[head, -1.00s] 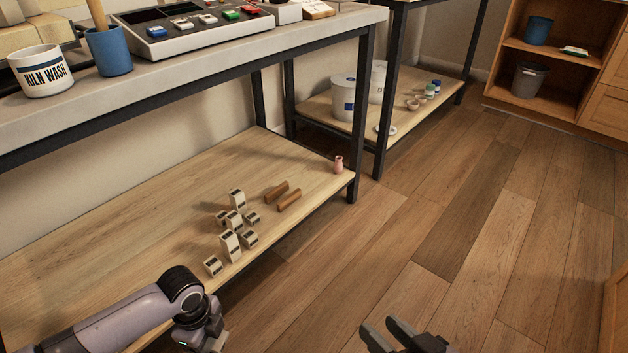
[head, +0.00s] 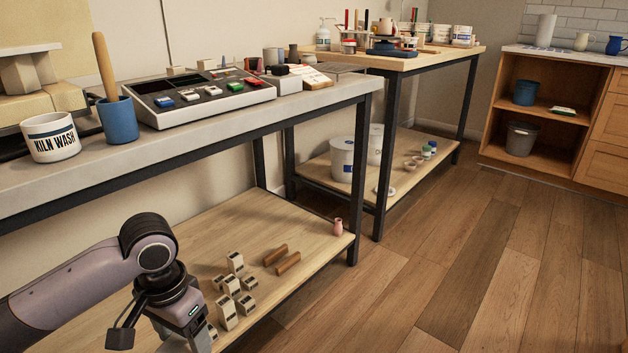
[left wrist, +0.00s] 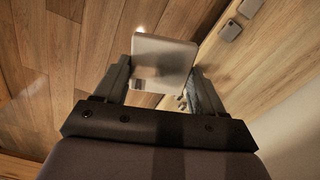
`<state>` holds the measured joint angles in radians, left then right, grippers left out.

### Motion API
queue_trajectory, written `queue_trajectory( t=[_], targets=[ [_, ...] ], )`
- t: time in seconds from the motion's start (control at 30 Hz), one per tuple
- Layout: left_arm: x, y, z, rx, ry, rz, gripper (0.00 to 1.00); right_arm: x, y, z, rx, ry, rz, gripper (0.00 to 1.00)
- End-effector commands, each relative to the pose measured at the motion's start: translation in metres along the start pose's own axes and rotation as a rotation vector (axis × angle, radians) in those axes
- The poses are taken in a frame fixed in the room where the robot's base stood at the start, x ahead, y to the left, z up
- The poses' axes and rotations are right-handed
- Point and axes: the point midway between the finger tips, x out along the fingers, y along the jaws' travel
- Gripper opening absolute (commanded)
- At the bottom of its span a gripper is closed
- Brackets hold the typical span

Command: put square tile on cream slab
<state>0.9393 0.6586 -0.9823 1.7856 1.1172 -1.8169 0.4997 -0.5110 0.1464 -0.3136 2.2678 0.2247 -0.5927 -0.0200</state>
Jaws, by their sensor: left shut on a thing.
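A pale grey square tile (left wrist: 165,58) is held between the two fingers of my left gripper (left wrist: 160,88) in the left wrist view. In the head view my left gripper (head: 190,328) hangs low at the lower left, in front of the lower shelf. The tile cannot be made out clearly there. A cream, flat block (head: 303,78) lies on the grey bench past the tray; I cannot tell for sure that it is the cream slab. Small dark and pale items sit on or beside it. My right gripper is out of the head view.
The grey bench (head: 60,185) carries a kiln wash mug (head: 50,138), a blue cup (head: 118,120) with a wooden handle, and a tray of coloured pieces (head: 160,118). The lower shelf (head: 215,225) holds several small blocks, two brown rolls and a pink vase (head: 338,227).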

Motion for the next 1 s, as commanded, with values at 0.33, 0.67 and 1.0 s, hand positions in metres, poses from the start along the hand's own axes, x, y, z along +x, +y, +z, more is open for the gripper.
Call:
queue_trajectory(
  t=[0.33, 0.67, 1.0],
  targets=[
    [-0.079, 0.000, 0.017, -0.431, 0.002, 0.000, 0.36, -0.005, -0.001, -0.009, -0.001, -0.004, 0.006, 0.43],
    [-0.142, 0.000, 0.016, -0.424, 0.000, 0.000, 0.36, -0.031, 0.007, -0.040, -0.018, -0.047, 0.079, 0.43],
    [-0.203, 0.000, 0.016, -0.424, -0.001, 0.000, 0.36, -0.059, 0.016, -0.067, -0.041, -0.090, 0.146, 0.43]
  ],
)
